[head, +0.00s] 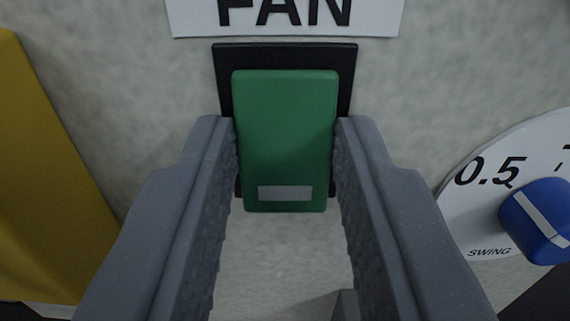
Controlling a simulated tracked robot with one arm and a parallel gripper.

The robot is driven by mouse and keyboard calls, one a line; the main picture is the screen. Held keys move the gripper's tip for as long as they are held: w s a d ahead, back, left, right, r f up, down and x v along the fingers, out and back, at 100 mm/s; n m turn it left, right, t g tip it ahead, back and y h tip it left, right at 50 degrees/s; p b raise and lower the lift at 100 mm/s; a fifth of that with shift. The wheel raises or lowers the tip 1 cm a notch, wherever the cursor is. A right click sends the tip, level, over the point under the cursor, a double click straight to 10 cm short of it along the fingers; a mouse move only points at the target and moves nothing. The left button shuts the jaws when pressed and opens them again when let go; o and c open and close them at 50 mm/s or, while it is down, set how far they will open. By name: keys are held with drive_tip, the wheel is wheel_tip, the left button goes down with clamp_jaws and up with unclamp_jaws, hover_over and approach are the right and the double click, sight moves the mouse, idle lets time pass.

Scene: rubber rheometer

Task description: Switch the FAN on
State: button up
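The FAN switch (286,135) is a green rocker with a grey bar near its lower end, set in a black frame (285,55). Its lower end appears to stand out from the panel. A white label (285,14) reading FAN is above it, cut off by the top edge. My gripper (286,150) is open, with one finger on each side of the green rocker. The fingertips are close to its sides; I cannot tell whether they touch it. The fingers hide parts of the black frame's sides.
The switch is on a grey mottled panel (140,85). A blue knob (536,221) on a white SWING dial (474,225) marked 0.5 is at the right. A yellow surface (45,180) is at the left. The panel between these is clear.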

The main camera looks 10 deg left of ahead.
drive_tip(key=shift+f+t+b, duration=0.4)
drive_tip(key=shift+t+b, duration=0.1)
drive_tip(key=shift+b, duration=0.5)
drive_tip(key=shift+f+t+y+b, duration=0.1)
drive_tip(key=shift+t+y+b, duration=0.2)
drive_tip(key=shift+t+b, duration=0.5)
drive_tip(key=shift+t, duration=0.3)
drive_tip(key=shift+o, duration=0.2)
drive_tip(key=shift+c, duration=0.2)
drive_tip(key=o, duration=1)
drive_tip(key=shift+s, duration=0.1)
drive_tip(key=v, duration=1.3)
drive_tip(key=shift+s+f, duration=0.15)
drive_tip(key=shift+s, duration=0.1)
drive_tip(key=shift+d, duration=0.1)
